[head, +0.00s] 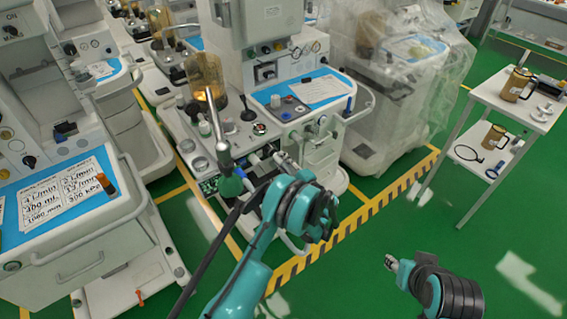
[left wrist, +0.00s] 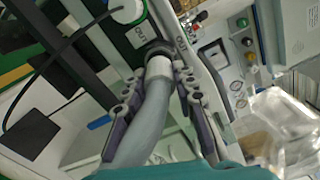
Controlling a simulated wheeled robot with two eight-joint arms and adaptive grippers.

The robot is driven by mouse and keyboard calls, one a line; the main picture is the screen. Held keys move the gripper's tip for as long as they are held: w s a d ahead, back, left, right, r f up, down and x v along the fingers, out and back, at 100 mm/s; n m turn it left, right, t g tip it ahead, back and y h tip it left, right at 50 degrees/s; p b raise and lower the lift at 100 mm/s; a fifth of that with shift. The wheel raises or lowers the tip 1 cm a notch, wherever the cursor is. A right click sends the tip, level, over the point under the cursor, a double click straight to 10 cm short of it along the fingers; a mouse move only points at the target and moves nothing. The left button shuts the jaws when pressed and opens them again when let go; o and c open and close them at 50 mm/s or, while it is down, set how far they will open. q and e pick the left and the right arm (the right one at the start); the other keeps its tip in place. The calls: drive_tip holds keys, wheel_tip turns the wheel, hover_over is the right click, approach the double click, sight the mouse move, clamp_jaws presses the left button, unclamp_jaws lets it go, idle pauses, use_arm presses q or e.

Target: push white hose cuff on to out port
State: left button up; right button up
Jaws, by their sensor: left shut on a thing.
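My left gripper (left wrist: 158,78) is shut on the white hose cuff (left wrist: 159,68), with one finger on each side of it. The grey hose (left wrist: 148,125) runs back from the cuff between the fingers. I cannot tell how far the cuff sits on the port. In the head view the left gripper (head: 278,165) is at the front of the middle cart, and its wrist hides much of the cuff and port. My right gripper (head: 391,262) is over open floor, away from the cart.
Another cart (head: 70,210) stands at left. A plastic-covered cart (head: 400,90) and white side table (head: 485,95) are at right. Green floor is clear at lower right.

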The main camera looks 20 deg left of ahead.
use_arm(q)
drive_tip(key=shift+x, duration=0.95)
drive_tip(key=o, duration=1.1)
drive_tip(key=v, duration=1.2)
